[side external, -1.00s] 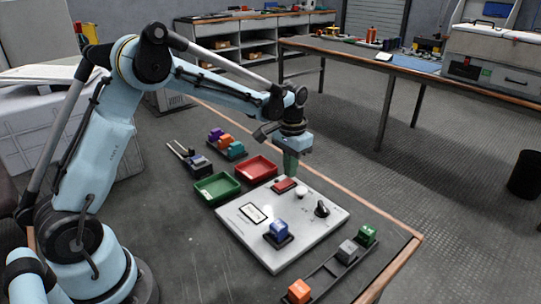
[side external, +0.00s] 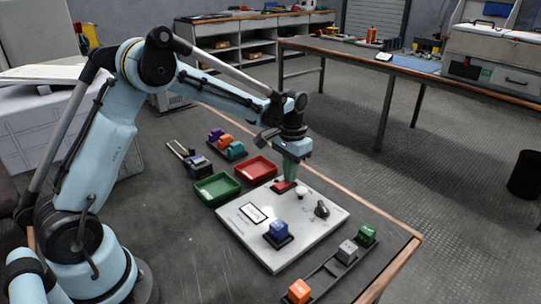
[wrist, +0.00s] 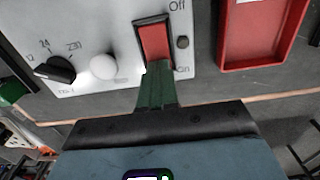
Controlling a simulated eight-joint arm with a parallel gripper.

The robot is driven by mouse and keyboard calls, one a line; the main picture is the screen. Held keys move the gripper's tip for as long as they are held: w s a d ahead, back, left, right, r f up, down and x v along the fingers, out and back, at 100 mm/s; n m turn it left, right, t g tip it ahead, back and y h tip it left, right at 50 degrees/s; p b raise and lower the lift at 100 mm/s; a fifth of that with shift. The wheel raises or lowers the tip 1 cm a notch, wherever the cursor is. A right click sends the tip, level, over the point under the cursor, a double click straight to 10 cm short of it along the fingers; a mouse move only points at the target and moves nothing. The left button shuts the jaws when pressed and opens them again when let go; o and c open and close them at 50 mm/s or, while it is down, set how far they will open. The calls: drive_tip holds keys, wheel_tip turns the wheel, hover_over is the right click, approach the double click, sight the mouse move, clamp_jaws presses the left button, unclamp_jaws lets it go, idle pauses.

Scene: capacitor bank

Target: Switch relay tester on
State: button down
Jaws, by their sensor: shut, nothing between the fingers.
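The relay tester (side external: 310,231) is a pale flat panel on the workbench. It carries a red rocker switch (wrist: 155,42), labelled Off at one end and On at the other in the wrist view. My gripper (wrist: 160,68) is shut and empty, with its green fingertips at the On end of the red switch. They seem to touch or nearly touch it; I cannot tell which. In the side view my gripper (side external: 288,179) points down over the switch and hides part of it. A black knob (side external: 321,209), a white round button (side external: 301,193) and a blue block (side external: 278,230) are also on the panel.
A red tray (side external: 256,160) and a green tray (side external: 200,197) stand behind the tester. A rail (side external: 320,272) with orange, grey and green blocks lies in front, near the bench edge. More coloured blocks (side external: 235,149) stand farther back.

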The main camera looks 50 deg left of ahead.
drive_tip(key=shift+r, duration=3.4)
drive_tip(key=s+d+r+t, duration=0.35)
drive_tip(key=s+r, duration=0.25)
drive_tip(key=s, duration=0.4)
drive_tip(key=s+f+t, duration=0.2)
drive_tip(key=s+t, duration=0.1)
drive_tip(key=s, duration=0.5)
drive_tip(key=shift+s+d+t, duration=0.2)
drive_tip(key=shift+d+t, duration=0.15)
